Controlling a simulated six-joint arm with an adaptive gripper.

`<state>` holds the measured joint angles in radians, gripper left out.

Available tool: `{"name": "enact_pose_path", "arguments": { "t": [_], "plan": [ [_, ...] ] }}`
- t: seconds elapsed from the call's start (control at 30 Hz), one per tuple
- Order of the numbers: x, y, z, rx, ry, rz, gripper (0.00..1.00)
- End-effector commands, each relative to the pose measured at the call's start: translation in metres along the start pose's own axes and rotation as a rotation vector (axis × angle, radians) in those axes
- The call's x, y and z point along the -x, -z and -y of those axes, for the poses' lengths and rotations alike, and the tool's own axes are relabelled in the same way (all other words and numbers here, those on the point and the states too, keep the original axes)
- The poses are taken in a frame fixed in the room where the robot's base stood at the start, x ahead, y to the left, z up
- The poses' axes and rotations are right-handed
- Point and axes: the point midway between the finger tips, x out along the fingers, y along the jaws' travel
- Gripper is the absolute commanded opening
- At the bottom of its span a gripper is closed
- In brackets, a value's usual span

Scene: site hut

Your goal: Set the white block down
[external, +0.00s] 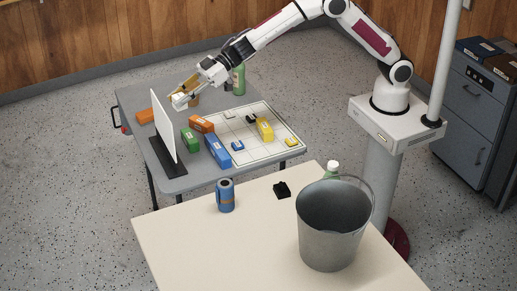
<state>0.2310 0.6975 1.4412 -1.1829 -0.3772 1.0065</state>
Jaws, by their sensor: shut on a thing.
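The white block (180,101) is held in my gripper (184,95), which is shut on it. The gripper reaches over the back left of the grey table (134,95), just right of an upright white panel (164,126) on a dark base. The block appears a little above the table, but the exact gap cannot be told from this view. A brown-yellow object behind the gripper is partly hidden.
Orange, green and blue blocks (218,150) lie near the panel. A white gridded board (262,148) carries a yellow block (265,129) and small pieces. A green bottle (239,80) stands behind. A cream table in front holds a metal bucket (330,235) and blue can (226,196).

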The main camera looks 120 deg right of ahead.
Motion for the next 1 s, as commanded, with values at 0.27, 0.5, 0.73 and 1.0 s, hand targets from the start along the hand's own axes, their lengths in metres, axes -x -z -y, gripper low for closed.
{"name": "enact_pose_path", "arguments": {
  "t": [0.27, 0.5, 0.73, 1.0],
  "plan": [
    [-0.009, 0.004, 0.094, 0.024, 0.060, 0.000, 0.04],
    [-0.009, 0.001, 0.164, 0.042, 0.103, 0.000, 0.04],
    [-0.004, -0.006, 0.224, 0.058, 0.142, 0.000, 0.04],
    [0.008, -0.017, 0.288, 0.076, 0.185, 0.001, 0.04]
  ]
}}
